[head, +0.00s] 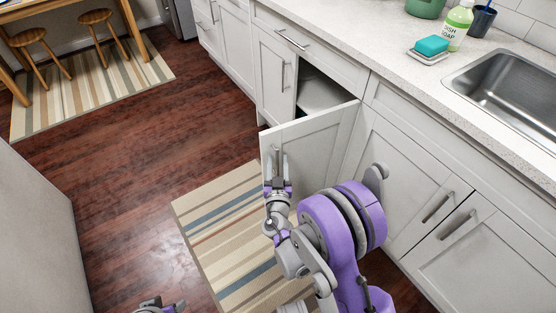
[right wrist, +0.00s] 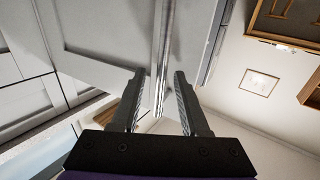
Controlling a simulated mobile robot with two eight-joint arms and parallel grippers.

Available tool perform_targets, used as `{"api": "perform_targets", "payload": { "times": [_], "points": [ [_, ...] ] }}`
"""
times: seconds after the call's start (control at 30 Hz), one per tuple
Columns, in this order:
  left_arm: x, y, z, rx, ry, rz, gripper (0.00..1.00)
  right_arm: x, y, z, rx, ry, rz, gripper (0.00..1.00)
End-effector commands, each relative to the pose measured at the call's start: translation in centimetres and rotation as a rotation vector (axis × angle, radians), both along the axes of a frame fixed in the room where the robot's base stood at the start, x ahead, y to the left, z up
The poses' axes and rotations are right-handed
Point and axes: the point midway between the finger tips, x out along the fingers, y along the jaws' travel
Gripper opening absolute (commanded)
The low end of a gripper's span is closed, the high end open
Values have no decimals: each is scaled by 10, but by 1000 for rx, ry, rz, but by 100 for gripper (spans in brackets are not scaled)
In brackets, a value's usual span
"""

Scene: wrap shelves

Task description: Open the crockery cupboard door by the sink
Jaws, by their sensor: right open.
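The white cupboard door (head: 315,142) beside the sink cabinet stands partly open, swung out from the counter front. A dark gap with a pale shelf (head: 320,95) shows behind it. Its upright metal handle (head: 276,155) is on the door's outer edge side. My right gripper (head: 277,180) is at the lower part of this handle. In the right wrist view the open fingers (right wrist: 161,75) stand on either side of the handle bar (right wrist: 163,48), with gaps between. Only a small part of my left gripper (head: 160,306) shows at the bottom edge; its fingers cannot be made out.
The sink (head: 510,88), soap bottle (head: 457,22) and blue sponge (head: 432,46) are on the counter. A striped mat (head: 215,225) lies below the door. Stools (head: 38,48) stand at the far left. A grey panel (head: 35,240) is at the left; the wood floor between is clear.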

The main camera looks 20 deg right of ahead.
Motion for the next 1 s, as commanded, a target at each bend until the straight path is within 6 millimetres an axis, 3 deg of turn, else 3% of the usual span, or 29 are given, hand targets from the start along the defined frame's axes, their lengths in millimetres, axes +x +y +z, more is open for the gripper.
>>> {"api": "perform_targets", "payload": {
  "times": [0.37, 0.5, 1.0],
  "points": [
    [-1, 0, 6, 0, -1, 0, 50, -70, 23, 1, 1, 0, 2, 45],
    [2, 0, -10, 0, 2, 0, 50, -86, 29, -2, 0, 1, 1, 45],
    [2, 0, -13, 0, 2, 0, 50, -94, 30, 1, 0, 0, -1, 45]
  ]
}}
